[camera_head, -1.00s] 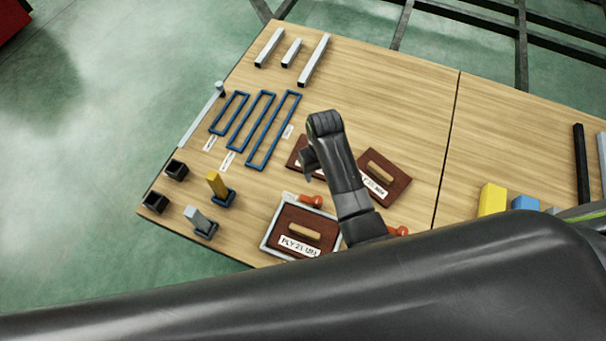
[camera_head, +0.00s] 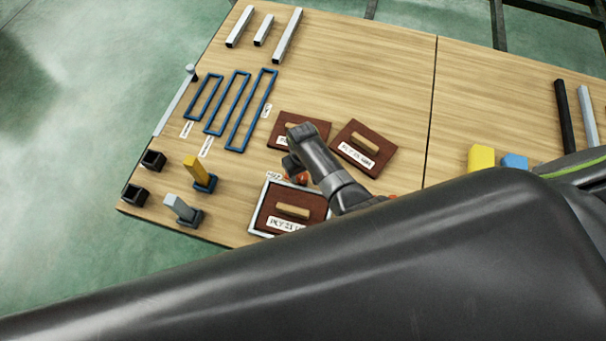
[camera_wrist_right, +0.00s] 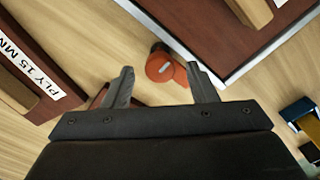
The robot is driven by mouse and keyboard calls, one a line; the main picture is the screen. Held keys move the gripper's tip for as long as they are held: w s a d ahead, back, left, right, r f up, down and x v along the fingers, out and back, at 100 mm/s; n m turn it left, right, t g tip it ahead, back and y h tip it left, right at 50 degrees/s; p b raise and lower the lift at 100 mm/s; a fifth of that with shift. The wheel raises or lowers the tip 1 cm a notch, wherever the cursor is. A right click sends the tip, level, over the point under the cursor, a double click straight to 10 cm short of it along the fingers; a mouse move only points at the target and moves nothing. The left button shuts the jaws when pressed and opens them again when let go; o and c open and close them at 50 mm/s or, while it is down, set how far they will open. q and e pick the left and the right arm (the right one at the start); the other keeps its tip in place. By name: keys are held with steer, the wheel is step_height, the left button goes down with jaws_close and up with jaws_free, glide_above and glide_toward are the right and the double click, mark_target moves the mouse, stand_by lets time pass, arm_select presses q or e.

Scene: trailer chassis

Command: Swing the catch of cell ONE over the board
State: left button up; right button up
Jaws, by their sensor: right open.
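The orange-red catch (camera_head: 301,178) sits at the upper right corner of the pale-framed cell (camera_head: 252,222), beside the brown board (camera_head: 272,218) with a wooden handle and a PLY label. A small tag by the frame is too blurred to read. In the right wrist view the catch (camera_wrist_right: 161,67) lies just ahead of and between the fingertips, clear of the board (camera_wrist_right: 190,30). My left gripper is not in view.
Two more brown boards lie behind, one (camera_head: 364,148) to the right and one (camera_head: 312,124) partly covered by my wrist. Blue frames (camera_head: 238,102), pale bars (camera_head: 263,30) and small black sockets (camera_head: 153,160) stand left. Yellow (camera_head: 195,168) and grey (camera_head: 178,207) blocks stand near the left edge.

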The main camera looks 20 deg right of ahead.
steer(key=shift+f, duration=0.5)
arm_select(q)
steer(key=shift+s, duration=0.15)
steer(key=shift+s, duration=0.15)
